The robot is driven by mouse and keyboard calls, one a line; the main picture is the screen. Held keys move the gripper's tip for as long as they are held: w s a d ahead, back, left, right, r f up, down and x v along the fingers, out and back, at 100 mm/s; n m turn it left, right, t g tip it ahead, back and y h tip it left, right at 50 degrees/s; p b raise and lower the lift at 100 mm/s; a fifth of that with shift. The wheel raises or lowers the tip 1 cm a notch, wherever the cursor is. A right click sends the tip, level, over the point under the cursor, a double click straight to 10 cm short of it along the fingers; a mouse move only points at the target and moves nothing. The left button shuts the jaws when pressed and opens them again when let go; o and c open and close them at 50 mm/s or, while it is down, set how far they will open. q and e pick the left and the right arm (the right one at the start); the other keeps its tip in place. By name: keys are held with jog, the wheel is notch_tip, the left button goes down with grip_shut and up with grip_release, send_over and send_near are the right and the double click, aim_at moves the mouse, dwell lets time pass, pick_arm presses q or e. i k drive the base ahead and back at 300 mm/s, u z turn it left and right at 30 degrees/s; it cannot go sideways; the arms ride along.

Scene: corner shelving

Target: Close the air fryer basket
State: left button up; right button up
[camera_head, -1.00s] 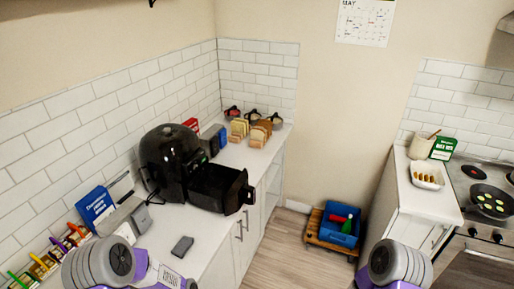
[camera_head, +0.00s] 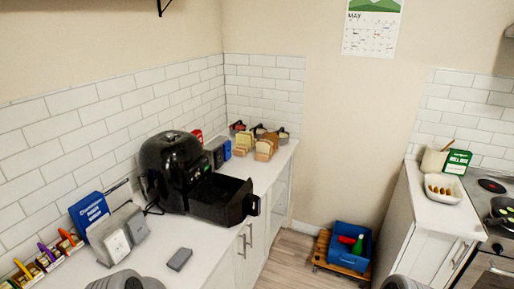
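The black air fryer (camera_head: 168,165) stands on the left counter against the tiled wall. Its basket (camera_head: 218,198) is pulled out toward the right, with the handle (camera_head: 251,204) at its outer end near the counter's front edge. The inside of the basket looks dark, and I cannot tell whether it holds anything. Grey rounded parts of my arms show at the bottom edge, left of centre and right of centre. Neither gripper's fingers are in view.
A small dark grey box (camera_head: 180,259) lies on the counter (camera_head: 205,243) in front of the fryer. A blue box (camera_head: 89,215) and grey appliances stand left of it. Bread slices (camera_head: 266,148) are behind. A blue crate (camera_head: 349,247) sits on the floor. Open floor lies between the counters.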

aim_at(223, 200)
jog(key=z, duration=0.4)
jog(key=i, duration=0.9)
jog(key=z, duration=0.2)
